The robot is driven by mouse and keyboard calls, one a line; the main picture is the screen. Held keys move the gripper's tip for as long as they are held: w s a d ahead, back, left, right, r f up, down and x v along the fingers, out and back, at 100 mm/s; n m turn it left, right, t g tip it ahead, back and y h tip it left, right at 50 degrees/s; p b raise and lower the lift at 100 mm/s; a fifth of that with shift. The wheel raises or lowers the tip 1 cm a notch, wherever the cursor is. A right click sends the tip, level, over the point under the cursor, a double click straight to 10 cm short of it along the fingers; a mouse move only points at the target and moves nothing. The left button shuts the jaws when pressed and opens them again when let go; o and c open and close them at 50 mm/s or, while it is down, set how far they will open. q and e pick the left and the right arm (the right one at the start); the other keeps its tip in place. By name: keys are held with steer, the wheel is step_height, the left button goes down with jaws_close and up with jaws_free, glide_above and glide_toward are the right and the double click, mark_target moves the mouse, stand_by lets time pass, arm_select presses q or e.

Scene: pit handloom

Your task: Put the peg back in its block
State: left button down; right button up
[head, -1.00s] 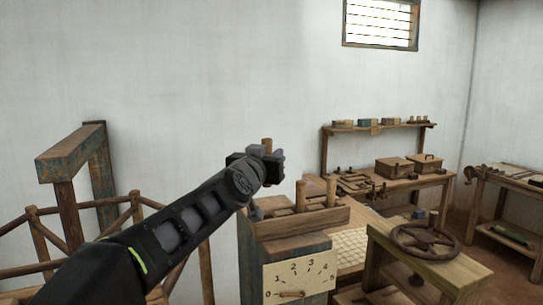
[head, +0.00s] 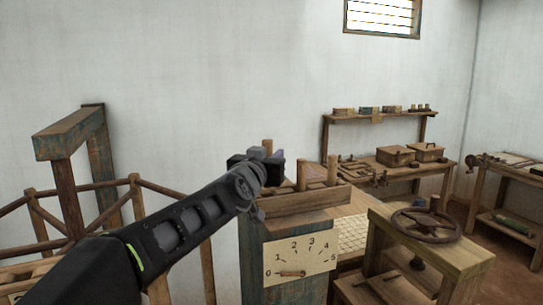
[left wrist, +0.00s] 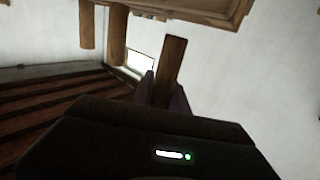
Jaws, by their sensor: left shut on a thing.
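My left gripper (head: 264,163) is shut on a wooden peg (head: 267,146), whose light upper end sticks up above the fingers. In the left wrist view the peg (left wrist: 172,60) stands out, slightly tilted, from between the dark fingertips (left wrist: 164,92). The wooden block (head: 290,205) sits on top of a blue-grey post, just right of and below the gripper. Two other pegs (head: 302,177) (head: 332,170) stand upright in it. In the left wrist view, two pegs (left wrist: 87,25) (left wrist: 117,38) show at the upper left. The held peg's lower end is hidden in the head view. My right gripper is out of view.
A dial plate (head: 300,262) numbered 0 to 5 is on the post's front, its pointer near 0. A bench with a handwheel (head: 426,226) stands to the right. A wooden frame (head: 75,175) stands at left. A shelf (head: 380,115) and tables line the back.

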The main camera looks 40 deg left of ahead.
arm_select(q)
steer(key=shift+f+b, duration=1.9)
steer(key=shift+f, duration=0.45)
steer(key=c, duration=0.8)
jaws_free()
step_height(320, 180, up, 7)
steer(key=p, duration=0.7)
